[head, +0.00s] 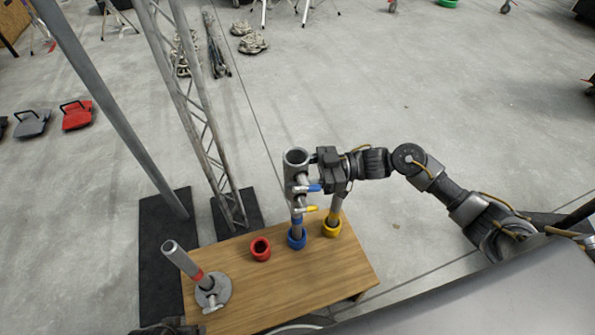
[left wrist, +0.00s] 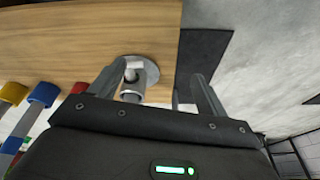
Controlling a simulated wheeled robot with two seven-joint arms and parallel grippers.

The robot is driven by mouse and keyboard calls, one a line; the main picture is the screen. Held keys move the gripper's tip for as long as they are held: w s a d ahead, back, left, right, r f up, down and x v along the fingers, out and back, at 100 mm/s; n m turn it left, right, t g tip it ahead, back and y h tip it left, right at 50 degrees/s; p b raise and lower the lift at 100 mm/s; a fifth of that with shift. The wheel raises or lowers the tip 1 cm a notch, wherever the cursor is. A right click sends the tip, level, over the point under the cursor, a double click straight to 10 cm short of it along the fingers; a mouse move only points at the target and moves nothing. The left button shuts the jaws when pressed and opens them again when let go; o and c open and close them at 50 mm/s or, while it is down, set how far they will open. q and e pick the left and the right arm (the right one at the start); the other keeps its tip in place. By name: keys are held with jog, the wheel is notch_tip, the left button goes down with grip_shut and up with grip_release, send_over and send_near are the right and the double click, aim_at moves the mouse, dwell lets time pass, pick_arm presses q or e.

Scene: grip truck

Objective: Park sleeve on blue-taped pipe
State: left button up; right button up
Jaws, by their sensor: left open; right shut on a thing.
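A grey sleeve (head: 297,172) with an open top and small side handles tipped blue and yellow is upright above the blue collar (head: 297,239). My right gripper (head: 318,165) is shut on it from the right. A grey pipe (head: 297,220) rises from the blue collar below it; whether the sleeve is around this pipe or just above it, I cannot tell. Another pipe (head: 338,206) stands in the yellow collar (head: 331,228). My left gripper (left wrist: 159,70) is open and empty in the left wrist view, its fingers either side of the round base (left wrist: 150,70).
The wooden table (head: 330,268) also holds an empty red collar (head: 260,249) and a tilted-looking red-banded pipe (head: 182,259) on a round base at left. A lattice truss (head: 205,130) and a leaning pole (head: 120,110) stand behind. The table's right front is clear.

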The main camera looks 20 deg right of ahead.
jog(key=shift+f+b, duration=0.35)
jog(key=shift+b, duration=0.05)
pick_arm(q)
jog(key=shift+v, duration=1.25)
pick_arm(e)
jog(key=shift+f, duration=0.1)
pick_arm(q)
jog(key=shift+w+r, duration=0.1)
jog(key=shift+r, duration=0.1)
jog(key=shift+f, duration=0.35)
pick_arm(e)
jog(key=shift+f, duration=0.25)
jog(key=o, duration=1.5)
pick_arm(q)
jog(key=shift+r, duration=0.1)
pick_arm(e)
jog(key=shift+f, duration=0.15)
pick_arm(q)
jog(key=shift+r, duration=0.1)
